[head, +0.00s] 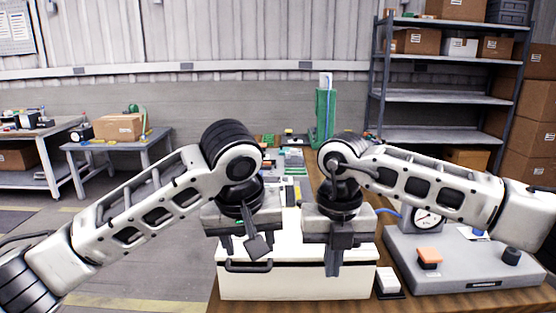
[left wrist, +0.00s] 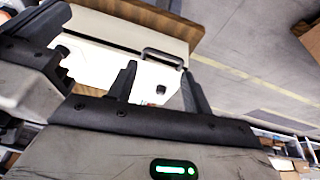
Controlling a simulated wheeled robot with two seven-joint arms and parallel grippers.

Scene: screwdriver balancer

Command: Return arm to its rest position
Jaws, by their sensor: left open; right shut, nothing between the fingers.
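My left gripper (head: 258,246) hangs over the left front of a white box (head: 295,283) on the wooden table. In the left wrist view its two dark fingers (left wrist: 158,68) are apart, with nothing held between them. The box (left wrist: 105,45) and its dark handle lie beyond the fingers. My right gripper (head: 333,268) points down in front of the right part of the same box, beside the left one. Its fingers are together and hold nothing. My wrists and grippers hide much of the box's top.
A grey fixture with a gauge (head: 427,218) and an orange block (head: 429,256) stands at the right. A small white block (head: 388,281) lies beside the box. A green column (head: 324,118) rises behind. Shelves (head: 440,95) stand at the back right. Open floor lies left of the table.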

